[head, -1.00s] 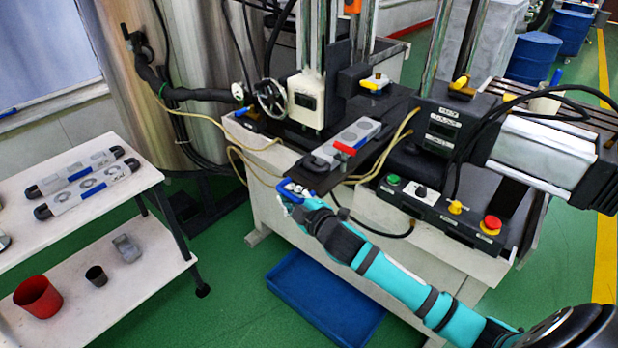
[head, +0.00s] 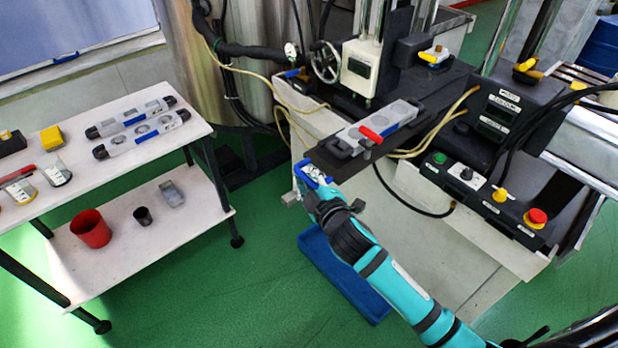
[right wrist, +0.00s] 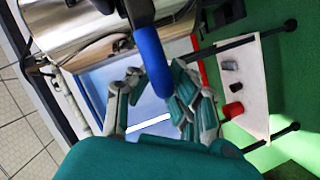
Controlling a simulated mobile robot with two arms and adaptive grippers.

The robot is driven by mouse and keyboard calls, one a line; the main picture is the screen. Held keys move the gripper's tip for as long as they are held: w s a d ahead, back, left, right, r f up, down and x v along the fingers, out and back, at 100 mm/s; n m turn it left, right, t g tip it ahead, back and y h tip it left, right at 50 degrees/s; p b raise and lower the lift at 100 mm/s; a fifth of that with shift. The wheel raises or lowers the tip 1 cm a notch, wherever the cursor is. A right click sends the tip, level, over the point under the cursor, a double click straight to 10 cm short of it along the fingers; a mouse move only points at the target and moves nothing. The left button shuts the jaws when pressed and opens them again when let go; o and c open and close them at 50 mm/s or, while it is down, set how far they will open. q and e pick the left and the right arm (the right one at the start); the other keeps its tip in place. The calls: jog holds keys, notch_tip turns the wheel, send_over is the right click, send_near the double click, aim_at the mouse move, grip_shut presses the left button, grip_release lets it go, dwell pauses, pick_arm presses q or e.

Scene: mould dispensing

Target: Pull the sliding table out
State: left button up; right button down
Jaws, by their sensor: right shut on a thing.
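The sliding table (head: 408,138) is a long black plate that juts out from the machine toward the front left in the head view. A grey mould (head: 383,122) with a red clamp handle lies on it. A blue handle (head: 317,176) is at its front end. My right gripper (head: 309,178) is shut on this handle. In the right wrist view, the blue handle (right wrist: 152,62) runs between the fingers of my right gripper (right wrist: 155,92). The fingers partly hide the handle in the head view. My left gripper is not in view.
A white two-tier cart (head: 118,262) at the left carries moulds, cups and other items. A blue tray (head: 345,278) lies on the green floor below the table. A control panel (head: 485,195) with buttons is at the right. Hoses run beside the table.

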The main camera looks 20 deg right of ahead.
jog(key=c, duration=1.3)
grip_release()
jog(key=v, duration=1.2)
jog(key=shift+a, duration=0.1)
jog(key=s+d+f+m+g, duration=0.1)
jog(key=s+d+f+g, duration=0.1)
jog(key=f, duration=1)
jog(key=s+d+f+m+g+h, duration=0.1)
jog(key=s+f+m+g, duration=0.15)
jog(key=f, duration=0.95)
jog(key=s+d+f+m+g, duration=0.1)
jog(key=s+d+f+g, duration=0.15)
jog(key=f, duration=0.85)
jog(key=s+f+m+g, duration=0.1)
jog(key=s+f+g, duration=0.1)
jog(key=s+f, duration=0.5)
jog(key=s+f+m+g, duration=0.2)
jog(key=s+f, duration=0.5)
jog(key=s, duration=0.6)
jog(key=s+f+m+g, duration=0.2)
jog(key=s+f, duration=0.4)
jog(key=s, duration=0.5)
jog(key=shift+s+d+f+m+g, duration=0.1)
jog(key=shift+d+f+m+g, duration=0.25)
jog(key=shift+g, duration=0.35)
